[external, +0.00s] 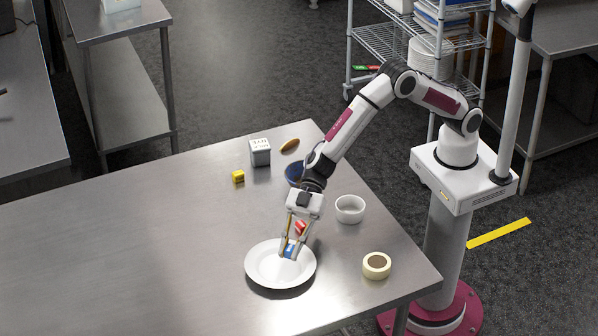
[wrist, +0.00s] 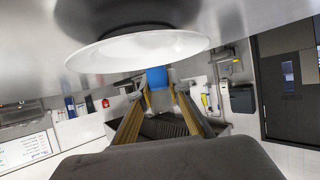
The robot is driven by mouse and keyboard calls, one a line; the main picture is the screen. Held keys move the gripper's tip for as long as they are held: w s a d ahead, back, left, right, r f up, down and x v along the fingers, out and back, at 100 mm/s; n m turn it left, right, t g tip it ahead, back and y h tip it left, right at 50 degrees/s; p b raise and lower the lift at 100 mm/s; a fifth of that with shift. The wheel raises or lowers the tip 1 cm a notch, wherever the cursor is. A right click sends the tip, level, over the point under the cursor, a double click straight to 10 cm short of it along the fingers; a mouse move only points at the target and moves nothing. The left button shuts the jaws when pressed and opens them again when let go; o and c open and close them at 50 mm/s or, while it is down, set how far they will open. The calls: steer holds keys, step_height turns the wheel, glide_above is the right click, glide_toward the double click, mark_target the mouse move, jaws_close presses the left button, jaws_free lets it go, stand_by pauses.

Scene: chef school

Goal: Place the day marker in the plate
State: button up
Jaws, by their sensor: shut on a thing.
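The day marker appears to be the small blue piece (external: 290,249) between my fingertips. It also shows blue in the wrist view (wrist: 157,77). My gripper (external: 290,254) points down and is shut on it. The white round plate (external: 259,274) lies on the steel table, and the marker is over its inner area in the external view. In the wrist view the plate's rim (wrist: 110,51) is just beyond the fingertips. I cannot tell whether the marker touches the plate. The fingers hide part of the marker.
A red item (external: 300,227) shows beside my fingers. A white bowl (external: 350,210), tape roll (external: 377,266) and blue bowl (external: 293,173) stand to the right and behind. The table's left is clear.

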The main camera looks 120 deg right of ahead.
mark_target(290, 267)
steer(key=shift+f, duration=1.85)
steer(key=shift+f, duration=0.1)
steer(key=o, duration=0.9)
steer(key=shift+s+d+r, duration=0.15)
steer(key=shift+d+r, duration=0.05)
steer(key=shift+r, duration=0.05)
steer(key=shift+v, duration=5.7)
